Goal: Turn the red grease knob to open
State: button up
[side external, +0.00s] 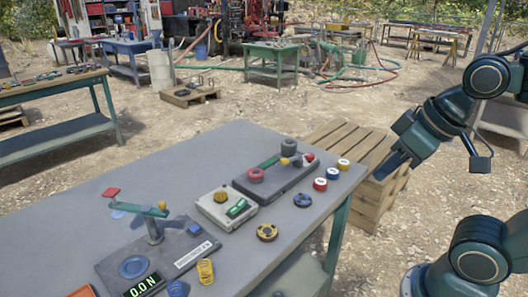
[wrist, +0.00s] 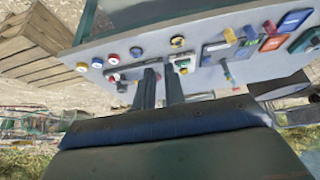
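The red knob (side external: 256,175) sits on a dark base plate (side external: 272,192) near the table's far right end in the side view. A green strip, a dark grey round knob (side external: 288,147) and a small lever with a red tip are on the same plate. My gripper (side external: 382,172) is in the air to the right of the table, well apart from the knob. In the wrist view my two fingers (wrist: 160,68) stand apart with an empty gap between them. They cover part of the plate there, and I cannot make out the red knob clearly.
Red (side external: 320,184), blue (side external: 332,173) and yellow (side external: 343,163) caps lie along the table's right edge beside the plate. A pale box with a yellow knob (side external: 220,197) stands left of it. A wooden pallet stack (side external: 340,140) is behind the table.

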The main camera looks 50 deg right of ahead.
jog(key=o, duration=0.7)
jog(key=shift+w+r, duration=0.2)
jog(key=shift+w, duration=0.05)
jog(key=shift+o, duration=0.3)
jog(key=w+d+r, duration=0.1)
jog(key=w+r, duration=0.1)
jog(key=w, duration=0.2)
jog(key=w+d+r+g, duration=0.1)
jog(key=w+d+r, duration=0.1)
jog(key=w, duration=0.3)
jog(key=shift+w+d+r+n+h, duration=0.2)
jog(key=shift+d+r+n+h, duration=0.1)
jog(key=n+g, duration=0.2)
jog(key=g, duration=0.3)
send_over(310, 155)
notch_tip(310, 155, down, 12)
jog(key=shift+d+f, duration=0.15)
jog(key=shift+f, duration=0.2)
jog(key=shift+f, duration=0.15)
notch_tip(310, 155, down, 14)
jog(key=shift+r, duration=0.25)
